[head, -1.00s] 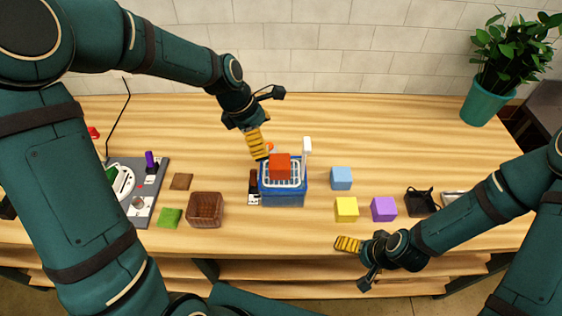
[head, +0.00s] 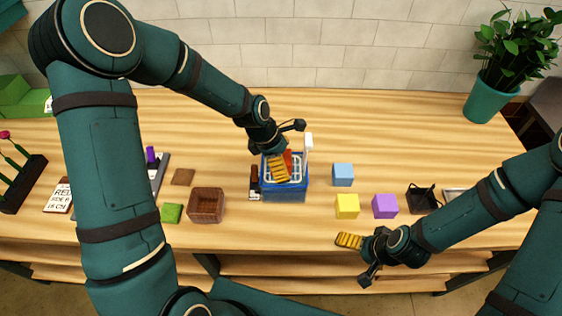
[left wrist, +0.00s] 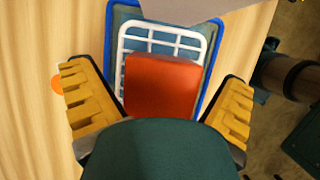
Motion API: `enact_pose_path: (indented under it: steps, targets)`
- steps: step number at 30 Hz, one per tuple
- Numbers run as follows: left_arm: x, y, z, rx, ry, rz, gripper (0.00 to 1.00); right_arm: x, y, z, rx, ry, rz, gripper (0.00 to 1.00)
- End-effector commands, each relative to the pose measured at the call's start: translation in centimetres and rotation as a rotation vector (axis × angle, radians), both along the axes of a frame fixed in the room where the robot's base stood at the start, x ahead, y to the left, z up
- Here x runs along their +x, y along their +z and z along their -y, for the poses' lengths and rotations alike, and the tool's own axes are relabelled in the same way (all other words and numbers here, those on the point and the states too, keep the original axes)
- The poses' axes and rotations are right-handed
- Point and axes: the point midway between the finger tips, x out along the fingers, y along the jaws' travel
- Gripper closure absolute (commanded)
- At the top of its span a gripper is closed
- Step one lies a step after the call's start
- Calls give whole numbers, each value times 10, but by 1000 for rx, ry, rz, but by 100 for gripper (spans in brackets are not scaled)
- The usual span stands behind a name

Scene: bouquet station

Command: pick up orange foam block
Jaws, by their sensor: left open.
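The orange foam block (head: 288,160) is a red-orange cube. It lies on the white rack (left wrist: 190,42) in the top of a blue basket (head: 285,196). My left gripper (head: 281,168) is over the basket, and one yellow finger partly hides the block in the head view. In the left wrist view the block (left wrist: 162,85) lies between the two spread yellow fingers, with gaps on both sides. The gripper is open and empty. The block's near end is hidden behind the dark gripper body. My right gripper (head: 356,254) is at the table's front edge, apart from the block.
A white upright part (head: 308,142) rises at the basket's back right. Blue (head: 342,174), yellow (head: 347,206) and purple (head: 385,206) cubes stand to the right. The table behind the blue basket is clear on the right.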

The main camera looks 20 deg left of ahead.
Motion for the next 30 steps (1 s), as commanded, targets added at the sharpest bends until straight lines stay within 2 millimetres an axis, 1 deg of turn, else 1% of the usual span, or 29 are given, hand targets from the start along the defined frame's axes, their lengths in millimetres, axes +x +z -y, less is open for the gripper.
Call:
enact_pose_path:
  steps: [4,5,6,8,9,11,20,23,26,30]
  targets:
    - [0,0,0,0,0,1,1,0,0,0,0,0,0,0]
    - [0,0,0,0,0,0,8,0,0,0,0,0,0,0]
    - [0,0,0,0,0,0,22,0,0,0,0,0,0,0]
    - [0,0,0,0,0,0,43,0,0,0,0,0,0,0]
    - [0,0,0,0,0,0,57,0,0,0,0,0,0,0]
    - [0,0,0,0,0,0,78,0,0,0,0,0,0,0]
    - [0,1,0,0,-1,1,80,0,0,0,0,0,0,0]
    - [1,5,0,1,0,2,80,0,0,0,0,0,0,0]
    - [1,17,0,2,0,5,80,0,0,0,0,0,0,0]
    - [1,43,0,2,0,6,80,0,1,0,0,0,0,0]
